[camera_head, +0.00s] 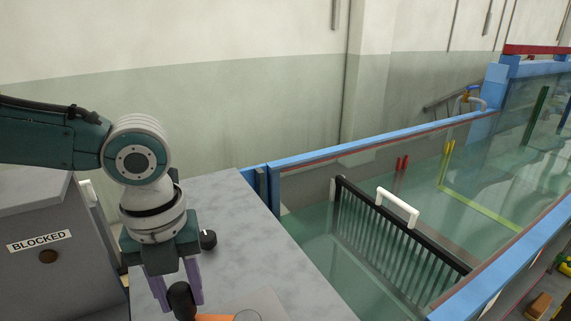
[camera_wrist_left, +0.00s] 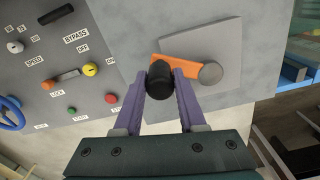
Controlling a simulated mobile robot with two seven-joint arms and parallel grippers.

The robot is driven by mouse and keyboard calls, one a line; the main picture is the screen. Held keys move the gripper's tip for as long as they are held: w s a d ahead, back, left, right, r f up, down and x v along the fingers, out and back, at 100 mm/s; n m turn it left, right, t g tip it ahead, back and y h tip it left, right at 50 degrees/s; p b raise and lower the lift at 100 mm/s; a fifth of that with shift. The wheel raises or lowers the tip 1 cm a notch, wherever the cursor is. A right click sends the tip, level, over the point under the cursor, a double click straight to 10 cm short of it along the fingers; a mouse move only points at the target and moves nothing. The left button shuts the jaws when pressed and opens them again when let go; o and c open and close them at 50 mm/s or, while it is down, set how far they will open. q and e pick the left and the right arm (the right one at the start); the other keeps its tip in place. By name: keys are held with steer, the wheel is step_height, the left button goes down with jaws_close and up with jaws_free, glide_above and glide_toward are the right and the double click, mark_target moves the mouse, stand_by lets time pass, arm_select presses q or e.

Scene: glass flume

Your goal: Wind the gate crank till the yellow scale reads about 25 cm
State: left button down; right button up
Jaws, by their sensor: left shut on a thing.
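The crank has an orange arm (camera_wrist_left: 185,62), a black knob (camera_wrist_left: 159,80) at one end and a round grey hub (camera_wrist_left: 210,73) at the other, over a square grey plate. In the head view the knob (camera_head: 181,300) shows at the bottom edge, with part of the orange arm (camera_head: 215,317). My left gripper (camera_head: 181,293) points down with its purple fingers shut on the knob; in the wrist view a finger (camera_wrist_left: 160,92) lies on either side of it. My right gripper is not in view. I cannot make out a yellow scale with readable marks.
A grey control panel (camera_wrist_left: 60,60) with buttons and labels is beside the crank; a box marked BLOCKED (camera_head: 40,242) stands at left. The glass flume with blue rails (camera_head: 380,137) runs to the right. Inside are a black barred screen (camera_head: 385,240) and a yellow-green strip (camera_head: 480,208).

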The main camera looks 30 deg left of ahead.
arm_select(q)
steer(key=shift+w, duration=0.1)
steer(key=c, duration=0.5)
jaws_free()
steer(key=shift+r, duration=0.15)
step_height(320, 180, up, 10)
steer(key=shift+f+b, duration=0.15)
steer(key=shift+b, duration=0.55)
